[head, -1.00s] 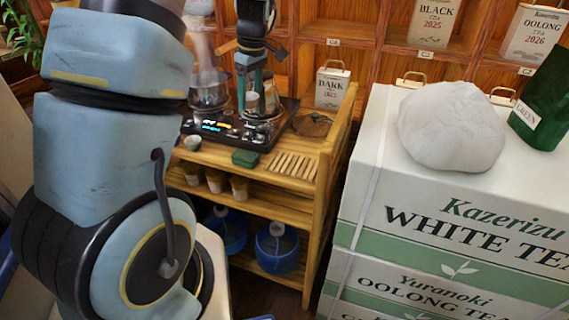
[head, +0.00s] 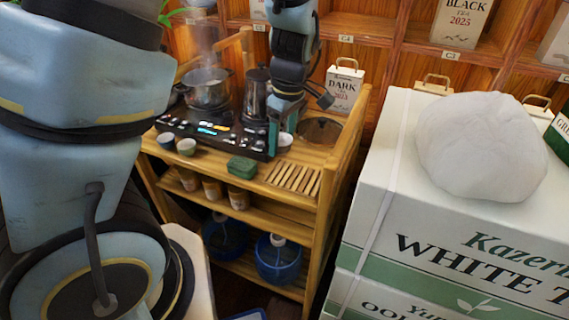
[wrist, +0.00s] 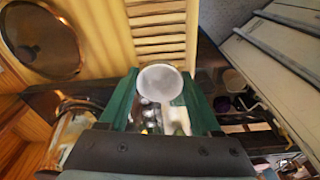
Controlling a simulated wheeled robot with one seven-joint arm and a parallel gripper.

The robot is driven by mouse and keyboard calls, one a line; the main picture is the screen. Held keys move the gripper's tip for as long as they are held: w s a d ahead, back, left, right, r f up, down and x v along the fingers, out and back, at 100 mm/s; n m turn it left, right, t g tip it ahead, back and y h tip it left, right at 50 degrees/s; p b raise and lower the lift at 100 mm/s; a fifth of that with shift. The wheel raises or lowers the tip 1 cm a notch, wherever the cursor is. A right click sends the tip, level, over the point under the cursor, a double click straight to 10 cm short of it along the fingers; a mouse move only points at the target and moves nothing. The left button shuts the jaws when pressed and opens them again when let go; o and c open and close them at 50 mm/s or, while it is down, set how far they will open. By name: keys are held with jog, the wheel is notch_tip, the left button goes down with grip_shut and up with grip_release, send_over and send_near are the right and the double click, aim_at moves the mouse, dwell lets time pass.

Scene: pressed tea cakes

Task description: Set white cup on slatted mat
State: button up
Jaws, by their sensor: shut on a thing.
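The white cup (wrist: 160,82) is between the green fingers of my gripper (wrist: 162,100) in the wrist view, its round face towards the camera. My gripper (head: 279,140) is shut on the cup, and a bit of the white cup (head: 285,142) shows beside the finger in the head view. The slatted mat (head: 293,178) lies on the cart top, nearer the front edge than the cup. In the wrist view the mat's slats (wrist: 158,30) are just beyond the cup, which appears apart from them. The height of the cup above the cart is hard to tell.
A green box (head: 241,166) sits left of the mat. Two small cups (head: 186,147), a steaming pot (head: 207,88) and a dark kettle (head: 257,95) stand farther left. A round dark tray (head: 318,130) lies behind the mat. The cart's raised side (head: 345,140) borders the right.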

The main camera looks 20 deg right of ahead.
aim_at(281, 172)
jog(key=shift+f, duration=3.35)
jog(key=shift+f, duration=0.15)
jog(key=o, duration=1.3)
jog(key=shift+o, duration=0.2)
jog(key=r, duration=0.8)
jog(key=s+d+r, duration=0.1)
jog(key=r, duration=0.3)
jog(key=shift+r, duration=0.15)
jog(key=w+a+m+h, duration=0.1)
jog(key=a+m, duration=0.7)
jog(key=a, duration=1.7)
jog(key=shift+w+a+r, duration=0.2)
jog(key=shift+r, duration=0.05)
jog(key=shift+o, duration=0.4)
